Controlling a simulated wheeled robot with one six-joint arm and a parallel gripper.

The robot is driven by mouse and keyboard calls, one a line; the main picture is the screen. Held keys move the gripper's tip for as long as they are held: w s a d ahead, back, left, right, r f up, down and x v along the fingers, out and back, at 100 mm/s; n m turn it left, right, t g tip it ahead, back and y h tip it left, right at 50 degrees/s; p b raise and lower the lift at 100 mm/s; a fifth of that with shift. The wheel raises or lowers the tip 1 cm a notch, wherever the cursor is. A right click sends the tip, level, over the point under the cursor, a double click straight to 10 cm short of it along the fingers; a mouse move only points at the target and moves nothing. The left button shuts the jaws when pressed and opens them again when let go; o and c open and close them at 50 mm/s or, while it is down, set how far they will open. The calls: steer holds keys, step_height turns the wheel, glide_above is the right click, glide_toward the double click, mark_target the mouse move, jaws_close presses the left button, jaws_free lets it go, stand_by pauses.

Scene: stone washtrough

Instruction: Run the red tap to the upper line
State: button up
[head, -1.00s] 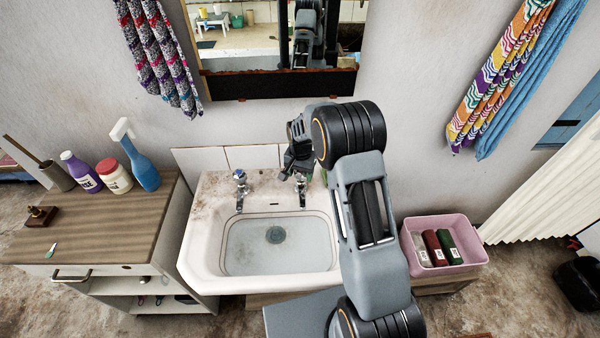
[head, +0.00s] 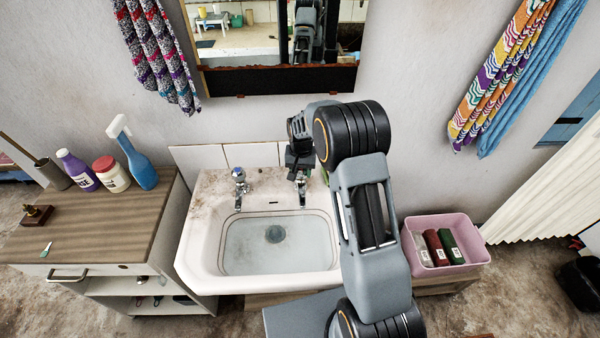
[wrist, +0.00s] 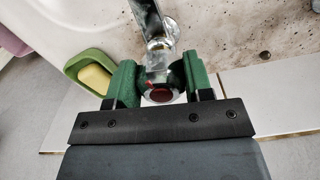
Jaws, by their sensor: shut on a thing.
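The washbasin (head: 205,235) has a chrome tap with a blue-marked knob (head: 239,173) at its left. The red tap (head: 301,193) stands at its right, its knob mostly hidden by my gripper (head: 299,170) in the head view. In the wrist view, my gripper (wrist: 160,80) has its green fingers on both sides of the knob with the red cap (wrist: 160,95), shut on it. A dark line (head: 222,250) runs around the inside of the bowl. Clear water seems to lie over the drain (head: 275,234); its exact level is hard to tell, and no stream is clearly visible.
A yellow soap (wrist: 95,78) lies in a green dish (wrist: 75,66) beside the tap. A wooden-topped cabinet (head: 110,225) with bottles stands left; a pink bin (head: 450,268) stands right. A mirror (head: 270,80) hangs above.

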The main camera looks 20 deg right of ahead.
steer(key=shift+d+n+b, duration=0.1)
steer(key=shift+n+b, duration=0.45)
steer(key=shift+n, duration=1.05)
steer(key=o, duration=0.9)
step_height(320, 180, up, 14)
steer(key=shift+w+b, duration=0.1)
steer(key=shift+b, duration=0.45)
